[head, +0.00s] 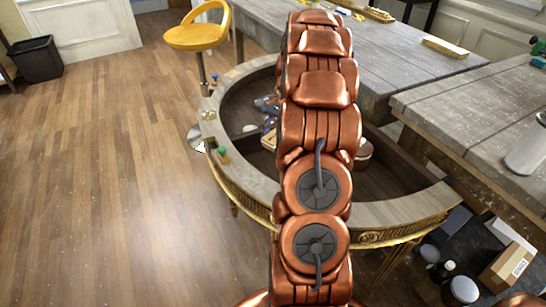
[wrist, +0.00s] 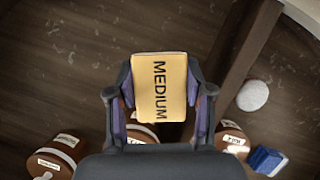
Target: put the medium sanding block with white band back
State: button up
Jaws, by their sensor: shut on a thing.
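In the wrist view, my gripper (wrist: 160,97) is shut on a tan sanding block (wrist: 160,75). One finger presses on each side of it. Its face towards the camera reads MEDIUM; no white band can be made out on it. The block is above the dark wooden floor of the gilt console (head: 395,211), which is a half-round piece with a pale rim and an open, divided inside. In the head view my arm crosses the console and hides much of its inside, and I cannot clearly make out the gripper there.
In the wrist view, brown labelled jars (wrist: 55,155) stand below the block. A wooden divider (wrist: 232,62), a white round thing (wrist: 252,95) and a blue block (wrist: 267,160) are at the right. Grey tables (head: 480,110) adjoin the console; a yellow stool (head: 198,37) stands behind.

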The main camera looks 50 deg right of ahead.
aim_at(271, 164)
jog(key=shift+f, duration=3.5)
jog(key=o, duration=1.1)
jog(key=shift+f, duration=0.1)
jog(key=v, duration=1.2)
jog(key=shift+w+a, duration=0.1)
